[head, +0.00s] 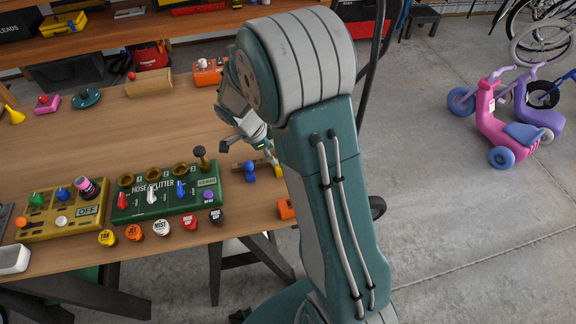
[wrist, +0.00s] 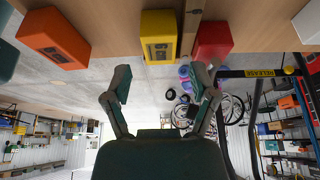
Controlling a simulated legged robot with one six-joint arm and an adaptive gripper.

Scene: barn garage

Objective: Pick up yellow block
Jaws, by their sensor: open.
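The yellow block (wrist: 160,37) shows in the wrist view at the top middle, on the edge of the wooden table, with a dark patterned face. My gripper (wrist: 162,84) is open and empty, its two fingers spread below the block in the picture and apart from it. In the head view my gripper (head: 254,152) is over the right end of the table, partly hidden by my arm. A small yellow patch (head: 279,172) shows there beside my arm; it is probably the yellow block, mostly hidden.
In the wrist view a red block (wrist: 212,42) stands close right of the yellow block and an orange block (wrist: 55,38) farther left. In the head view a green hose splitter panel (head: 168,200) and a blue knobbed thing (head: 249,171) are left of my arm. Open floor lies right.

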